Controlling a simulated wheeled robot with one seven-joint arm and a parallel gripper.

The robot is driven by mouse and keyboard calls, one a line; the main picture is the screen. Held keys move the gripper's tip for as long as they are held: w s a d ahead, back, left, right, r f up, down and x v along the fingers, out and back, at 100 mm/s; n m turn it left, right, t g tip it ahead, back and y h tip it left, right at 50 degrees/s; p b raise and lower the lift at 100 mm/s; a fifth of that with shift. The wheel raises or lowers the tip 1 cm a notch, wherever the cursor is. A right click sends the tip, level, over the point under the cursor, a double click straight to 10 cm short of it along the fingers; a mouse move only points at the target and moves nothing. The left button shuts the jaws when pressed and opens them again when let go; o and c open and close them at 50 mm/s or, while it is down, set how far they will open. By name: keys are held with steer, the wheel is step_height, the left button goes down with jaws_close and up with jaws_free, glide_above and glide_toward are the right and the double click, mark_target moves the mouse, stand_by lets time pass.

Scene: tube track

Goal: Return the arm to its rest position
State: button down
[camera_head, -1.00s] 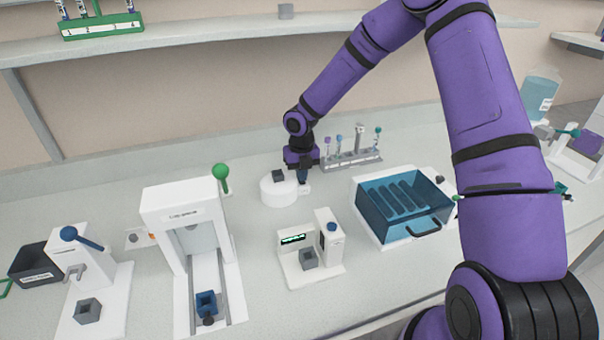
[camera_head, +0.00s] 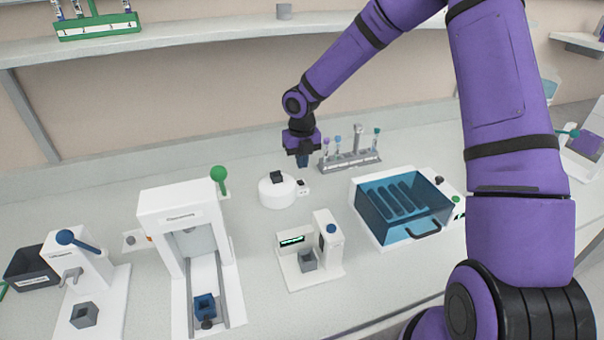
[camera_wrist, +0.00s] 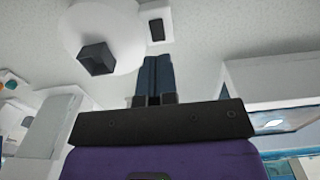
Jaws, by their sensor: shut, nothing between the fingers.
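My purple arm (camera_head: 340,65) reaches over the bench from the right. My gripper (camera_head: 303,162) points down and hangs above the bench, behind and to the right of the round white device (camera_head: 278,192) with a dark square cup on top. In the wrist view my gripper (camera_wrist: 156,75) shows its two dark fingers side by side and closed, with nothing between them. The round white device (camera_wrist: 112,18) and its dark cup (camera_wrist: 96,60) lie beyond the fingers. My gripper touches nothing that I can see.
A grey tube rack (camera_head: 350,160) stands close to the right of my gripper. A blue see-through drawer unit (camera_head: 405,205), a small device with a display (camera_head: 308,258) and a white gantry device (camera_head: 185,250) stand nearer. A shelf (camera_head: 180,38) runs along the wall behind.

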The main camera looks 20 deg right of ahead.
steer(key=s+d+r+m+t+h, duration=0.1)
steer(key=s+d+r+m, duration=0.1)
steer(key=s+r+m, duration=0.85)
steer(key=s+d+r+m+t+h, duration=0.1)
steer(key=s+d+r+m+h, duration=0.1)
steer(key=s+r+m, duration=0.8)
steer(key=s+d+r+m+t+y, duration=0.1)
steer(key=s+r+m, duration=0.3)
steer(key=s+m, duration=0.3)
steer(key=s+d+r+m+t+y, duration=0.1)
steer(key=s+r+m+t+y, duration=0.1)
steer(key=s+r+m, duration=0.3)
steer(key=shift+s+d+r+m, duration=0.15)
steer(key=shift+s+d+m, duration=0.25)
steer(key=shift+s+m, duration=1.3)
steer(key=shift+w, duration=0.1)
